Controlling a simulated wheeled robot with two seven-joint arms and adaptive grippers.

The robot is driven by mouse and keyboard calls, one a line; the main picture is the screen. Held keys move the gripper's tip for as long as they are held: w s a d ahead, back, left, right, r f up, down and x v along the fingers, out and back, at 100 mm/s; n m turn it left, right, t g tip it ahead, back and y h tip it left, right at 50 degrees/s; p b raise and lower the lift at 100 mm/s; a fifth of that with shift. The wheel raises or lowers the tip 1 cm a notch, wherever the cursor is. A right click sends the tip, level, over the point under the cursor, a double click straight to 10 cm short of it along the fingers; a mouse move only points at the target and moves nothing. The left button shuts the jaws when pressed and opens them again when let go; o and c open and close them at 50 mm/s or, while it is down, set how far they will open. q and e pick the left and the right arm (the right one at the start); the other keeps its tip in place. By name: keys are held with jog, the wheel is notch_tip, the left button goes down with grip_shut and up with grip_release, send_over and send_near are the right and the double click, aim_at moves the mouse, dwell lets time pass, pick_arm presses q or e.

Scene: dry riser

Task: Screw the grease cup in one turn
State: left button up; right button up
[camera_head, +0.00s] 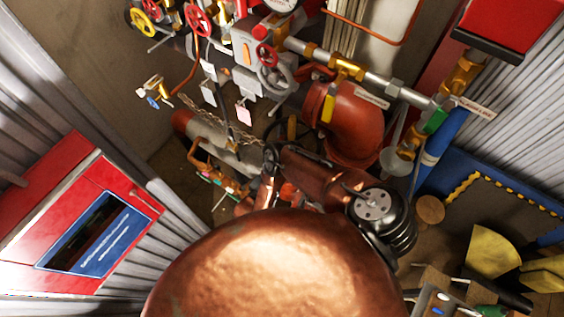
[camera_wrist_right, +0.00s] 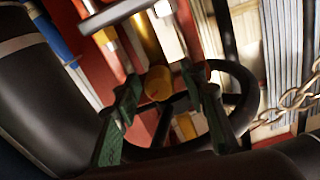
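In the right wrist view, my right gripper (camera_wrist_right: 158,84) points at a small round brass-coloured piece, which may be the grease cup (camera_wrist_right: 158,83). The two green-padded fingers stand apart on either side of it, with a gap showing at each side, so the gripper looks open. A black handwheel rim (camera_wrist_right: 246,92) lies behind the fingers. In the head view a black handwheel (camera_head: 291,128) sits beside the large red pipe elbow (camera_head: 352,128); the grease cup cannot be made out there. My left gripper is not in view.
A chain (camera_head: 222,122) hangs left of the handwheel and also shows in the right wrist view (camera_wrist_right: 290,103). Valves and pipes crowd the back. A red cabinet (camera_head: 60,190) stands at the left.

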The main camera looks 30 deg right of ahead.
jog(key=shift+c, duration=0.3)
grip_shut()
jog(key=shift+m, duration=0.3)
